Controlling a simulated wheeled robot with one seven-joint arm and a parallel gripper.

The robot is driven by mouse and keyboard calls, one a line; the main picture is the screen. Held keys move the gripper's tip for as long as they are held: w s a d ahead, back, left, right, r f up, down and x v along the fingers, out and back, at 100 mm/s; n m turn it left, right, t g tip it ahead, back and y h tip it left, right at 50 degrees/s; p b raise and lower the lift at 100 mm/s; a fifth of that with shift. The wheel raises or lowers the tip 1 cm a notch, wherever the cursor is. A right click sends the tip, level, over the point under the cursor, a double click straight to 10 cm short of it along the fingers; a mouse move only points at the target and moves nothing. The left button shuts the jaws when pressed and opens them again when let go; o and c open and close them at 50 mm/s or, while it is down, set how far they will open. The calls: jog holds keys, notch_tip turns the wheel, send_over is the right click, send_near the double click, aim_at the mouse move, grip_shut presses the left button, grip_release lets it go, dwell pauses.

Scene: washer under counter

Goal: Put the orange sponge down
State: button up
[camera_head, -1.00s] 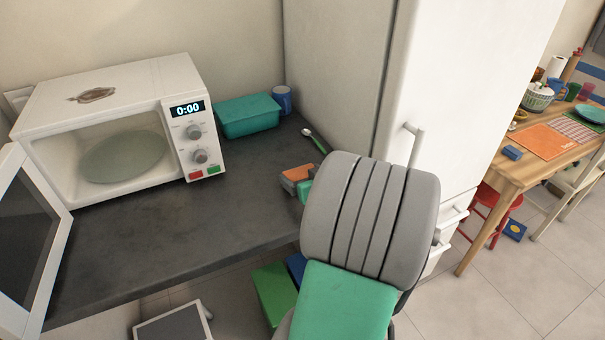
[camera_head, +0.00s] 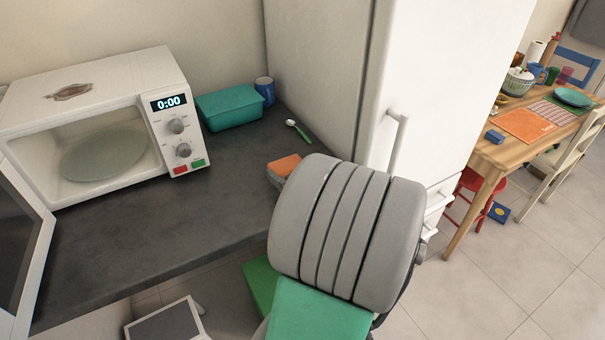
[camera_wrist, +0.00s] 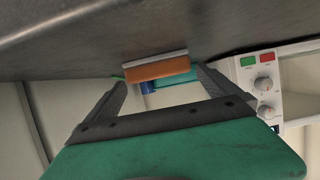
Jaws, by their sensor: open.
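The orange sponge (camera_head: 285,166), with a grey layer, lies on the dark counter near its right end, beside the fridge. In the wrist view the sponge (camera_wrist: 160,69) has its grey side against the counter and its orange side facing away from it. My gripper (camera_wrist: 162,79) is open, with one dark finger towards each end of the sponge. The sponge shows just past the fingertips, and I see no finger pressed on it. In the head view my arm hides the gripper and part of the counter edge.
A microwave (camera_head: 110,125) with its door open stands at the left on the counter (camera_head: 150,225). A teal box (camera_head: 230,107), a blue mug (camera_head: 265,90) and a spoon (camera_head: 299,131) are behind the sponge. The fridge (camera_head: 415,90) stands close on the right.

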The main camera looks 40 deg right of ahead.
jog(key=v, duration=0.8)
jog(key=shift+s+a+r, duration=0.1)
jog(key=shift+s, duration=0.2)
